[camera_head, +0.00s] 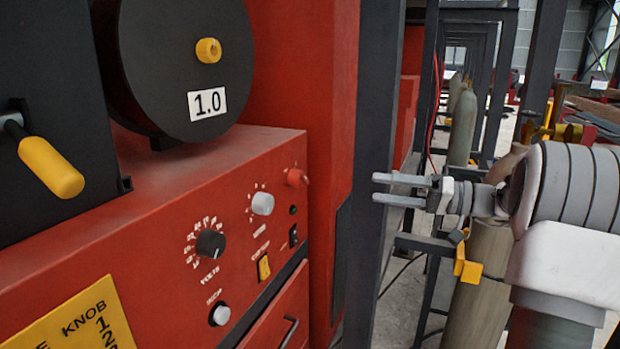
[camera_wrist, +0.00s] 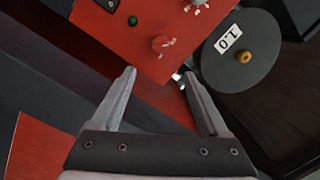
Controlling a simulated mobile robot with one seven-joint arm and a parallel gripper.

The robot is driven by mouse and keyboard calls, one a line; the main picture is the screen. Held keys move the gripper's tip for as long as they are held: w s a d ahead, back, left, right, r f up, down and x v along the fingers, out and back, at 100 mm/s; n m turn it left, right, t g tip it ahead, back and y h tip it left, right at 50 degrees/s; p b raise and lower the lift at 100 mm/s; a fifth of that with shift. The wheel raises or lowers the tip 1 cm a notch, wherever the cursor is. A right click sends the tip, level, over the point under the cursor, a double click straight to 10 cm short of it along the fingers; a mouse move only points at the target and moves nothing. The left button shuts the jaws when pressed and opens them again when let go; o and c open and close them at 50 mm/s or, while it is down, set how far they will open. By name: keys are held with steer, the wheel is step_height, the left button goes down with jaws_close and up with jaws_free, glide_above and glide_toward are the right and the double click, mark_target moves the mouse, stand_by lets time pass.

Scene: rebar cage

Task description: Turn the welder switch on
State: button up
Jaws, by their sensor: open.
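The red welder (camera_head: 200,225) stands at the left in the head view, its front panel full of controls. A red rotary knob (camera_head: 297,178) sits at the panel's upper right, with a small dark button and a black rocker switch (camera_head: 293,235) below it. A yellow switch (camera_head: 263,267) is lower left of these. I cannot tell from a label which is the welder switch. My gripper (camera_head: 376,188) is open and empty, right of the panel and apart from it. In the wrist view, the red knob (camera_wrist: 163,44) lies beyond the gap between my fingertips (camera_wrist: 158,73).
The VOLTS knob (camera_head: 210,244), a grey knob (camera_head: 262,203) and a white INCH button (camera_head: 220,314) share the panel. A black wire reel (camera_head: 180,60) marked 1.0 sits on top. A dark upright post (camera_head: 368,150) stands close to my gripper. Gas cylinders (camera_head: 462,125) stand behind.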

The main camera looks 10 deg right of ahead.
mark_target(307, 180)
steer(key=p+x, duration=0.4)
steer(key=x, duration=1.1)
steer(key=shift+r, duration=0.1)
steer(key=shift+w+a, duration=0.35)
steer(key=shift+a, duration=0.3)
jaws_close()
